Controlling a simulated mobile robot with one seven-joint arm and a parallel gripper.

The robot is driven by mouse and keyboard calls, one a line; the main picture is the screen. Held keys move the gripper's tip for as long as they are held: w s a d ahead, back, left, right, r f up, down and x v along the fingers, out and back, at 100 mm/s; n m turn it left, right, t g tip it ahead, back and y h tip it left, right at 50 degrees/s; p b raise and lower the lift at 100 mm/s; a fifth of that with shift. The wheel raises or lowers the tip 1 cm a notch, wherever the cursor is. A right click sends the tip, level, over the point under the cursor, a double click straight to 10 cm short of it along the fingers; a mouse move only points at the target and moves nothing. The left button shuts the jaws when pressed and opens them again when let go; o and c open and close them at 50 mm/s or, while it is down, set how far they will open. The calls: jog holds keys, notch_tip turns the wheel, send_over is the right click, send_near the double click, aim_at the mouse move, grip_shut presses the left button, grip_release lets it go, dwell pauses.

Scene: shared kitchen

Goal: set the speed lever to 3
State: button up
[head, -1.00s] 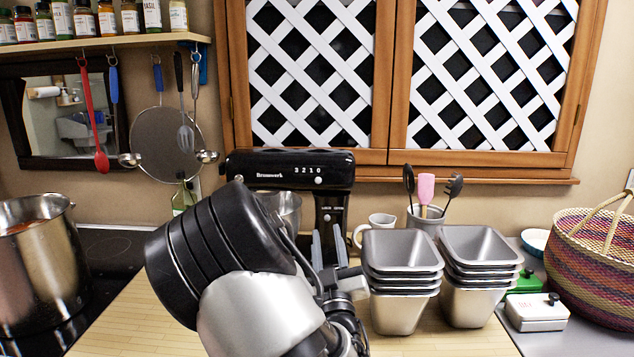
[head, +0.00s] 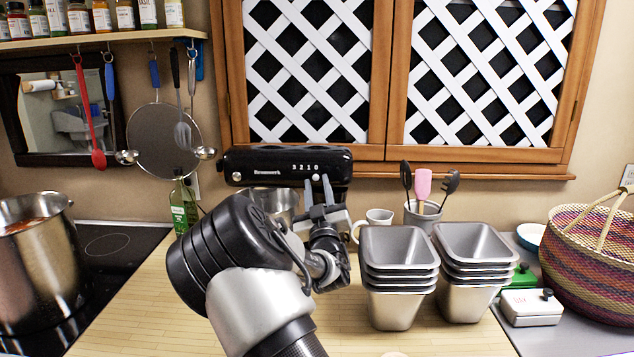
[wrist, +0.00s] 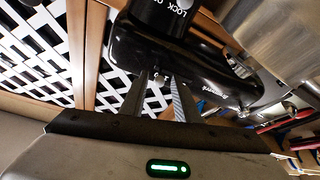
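The black stand mixer (head: 262,166) stands at the back of the counter, with the digits 3 2 1 0 in a row on its head, 0 at the right end. In the head view my gripper (head: 317,184) points up in front of the mixer head, near the 1 and 0, and hides the speed lever. In the wrist view my gripper (wrist: 162,88) is open, its two fingers apart. A small silver knob, apparently the speed lever (wrist: 159,77), shows between the fingertips. I cannot tell whether they touch it. The mixer's dark underside (wrist: 205,70) fills the middle.
A steel bowl (head: 273,201) sits under the mixer head. A mug (head: 377,219), a utensil crock (head: 423,216) and stacked metal tins (head: 398,285) stand close on the right. A green bottle (head: 183,205) and a steel pot (head: 35,255) are on the left.

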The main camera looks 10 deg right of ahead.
jog(key=shift+x, duration=0.8)
